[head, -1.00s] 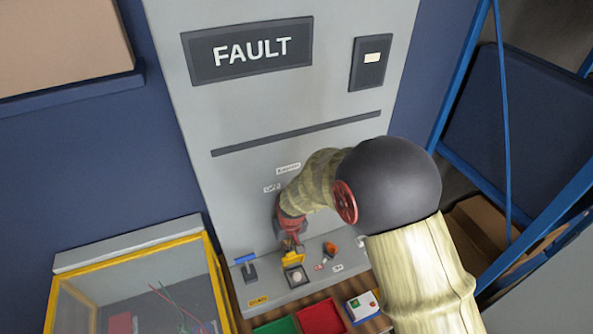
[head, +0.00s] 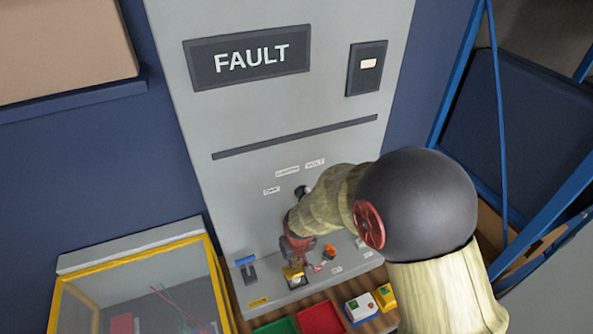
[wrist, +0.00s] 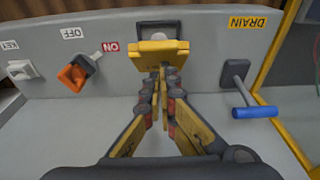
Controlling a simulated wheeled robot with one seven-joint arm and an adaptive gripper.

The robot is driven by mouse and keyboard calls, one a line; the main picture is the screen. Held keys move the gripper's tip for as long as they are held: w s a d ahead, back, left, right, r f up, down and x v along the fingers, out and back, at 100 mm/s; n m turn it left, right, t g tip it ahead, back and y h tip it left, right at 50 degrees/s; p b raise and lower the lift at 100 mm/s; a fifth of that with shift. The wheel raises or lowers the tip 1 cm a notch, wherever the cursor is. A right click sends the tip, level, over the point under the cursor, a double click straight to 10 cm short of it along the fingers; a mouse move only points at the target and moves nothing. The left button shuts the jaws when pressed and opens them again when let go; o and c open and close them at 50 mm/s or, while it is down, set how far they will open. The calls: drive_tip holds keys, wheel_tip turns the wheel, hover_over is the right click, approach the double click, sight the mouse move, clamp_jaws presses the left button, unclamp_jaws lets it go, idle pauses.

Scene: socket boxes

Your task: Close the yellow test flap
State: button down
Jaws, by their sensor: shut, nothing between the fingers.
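The yellow test flap (head: 292,272) is on the low ledge of the grey panel. It also shows at the top middle of the wrist view (wrist: 160,46), raised at an angle, with part of its dark housing and a pale round spot visible beyond it. My gripper (head: 294,261) points down at the flap from above. In the wrist view my gripper's fingers (wrist: 163,74) are together, with nothing between them, and their tips are right at the flap's near edge. I cannot tell if they touch it.
A blue-handled lever (wrist: 252,112) by the DRAIN label and an orange switch (wrist: 76,74) between OFF and ON flank the flap. A yellow-framed clear box (head: 140,285) stands at left. Green and red trays (head: 320,318) lie below; a blue rack (head: 465,80) stands right.

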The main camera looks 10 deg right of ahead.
idle(0.3)
drive_tip(key=shift+s+d+f+b, duration=0.2)
drive_tip(key=shift+s+f+b, duration=0.35)
drive_tip(key=shift+s+f, duration=0.5)
wheel_tip(320, 180, up, 7)
drive_tip(key=p, duration=0.5)
drive_tip(key=shift+r, duration=0.2)
drive_tip(key=shift+f, duration=0.1)
